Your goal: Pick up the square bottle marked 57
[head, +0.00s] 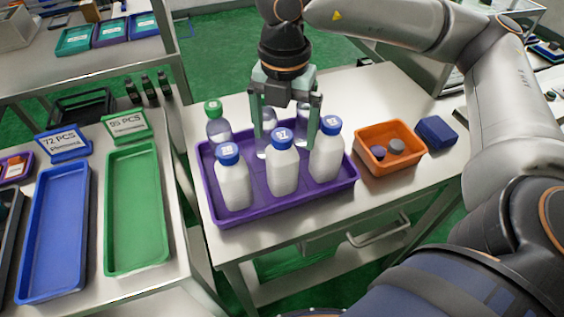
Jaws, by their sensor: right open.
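The square white bottle marked 57 (283,172) stands upright, blue-capped, in the middle of the front row in the purple tray (258,212). My right gripper (286,137) is open and points down. Its fingers show to the left and right of the 57 bottle's cap. I cannot tell whether they touch the bottle or are somewhat behind it. Another blue-capped white bottle (233,185) stands to the left, and one (325,155) to the right, close to the right finger. My left gripper is not in view.
A clear bottle with a green cap (217,122) stands at the tray's back left; another clear one is partly hidden behind the 57 bottle. An orange bin (367,165) with grey round pieces and a blue box (437,132) are to the right. Blue and green trays (133,262) lie left.

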